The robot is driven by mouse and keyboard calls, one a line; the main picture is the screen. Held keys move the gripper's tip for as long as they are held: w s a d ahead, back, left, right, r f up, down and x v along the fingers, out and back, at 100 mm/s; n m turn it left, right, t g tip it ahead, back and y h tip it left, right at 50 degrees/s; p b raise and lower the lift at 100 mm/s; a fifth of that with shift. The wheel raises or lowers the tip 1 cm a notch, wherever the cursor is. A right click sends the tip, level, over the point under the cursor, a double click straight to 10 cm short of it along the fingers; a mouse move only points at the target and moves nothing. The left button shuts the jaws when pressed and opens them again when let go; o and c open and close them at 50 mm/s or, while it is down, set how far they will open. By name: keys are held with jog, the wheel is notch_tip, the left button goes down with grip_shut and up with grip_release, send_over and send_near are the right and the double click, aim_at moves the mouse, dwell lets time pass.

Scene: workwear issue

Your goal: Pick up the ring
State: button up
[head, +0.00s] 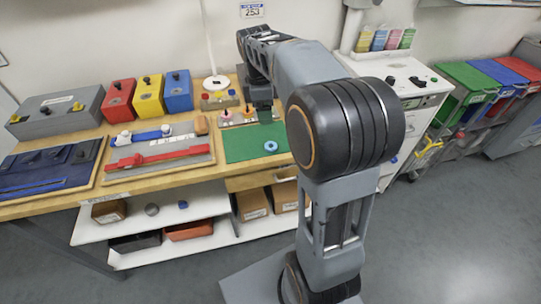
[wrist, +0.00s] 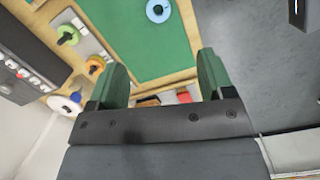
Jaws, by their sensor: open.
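A light blue ring (head: 270,146) lies on a green mat (head: 240,144) on the wooden workbench. In the wrist view the ring (wrist: 158,10) is at the top edge, on the green mat (wrist: 145,45), with a dark centre. My gripper (head: 264,114) hangs over the back part of the mat in the head view. In the wrist view its two green fingers (wrist: 162,64) are spread apart with nothing between them. The ring lies well beyond the fingertips, apart from them. Other ring-like pieces, one green (wrist: 68,34) and one orange (wrist: 95,66), sit beside the mat.
Red (head: 118,99), yellow (head: 149,97) and blue (head: 179,91) boxes stand at the bench's back. A grey board with red and blue tools (head: 160,158) lies left of the mat. A white cabinet (head: 400,72) stands to the right. Bare mat surrounds the ring.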

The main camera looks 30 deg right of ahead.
jog(key=b, duration=0.1)
send_over(270, 142)
jog(key=s, duration=0.1)
jog(key=shift+n, duration=0.3)
jog(key=f, duration=0.5)
jog(key=a+f, duration=0.1)
jog(key=f, duration=0.2)
jog(key=shift+s+f, duration=0.15)
jog(key=shift+s+d+f, duration=0.1)
jog(key=shift+f, duration=1.45)
jog(key=shift+d+f, duration=0.1)
jog(key=shift+f, duration=1.4)
jog(key=shift+c, duration=0.4)
jog(key=c, duration=0.9)
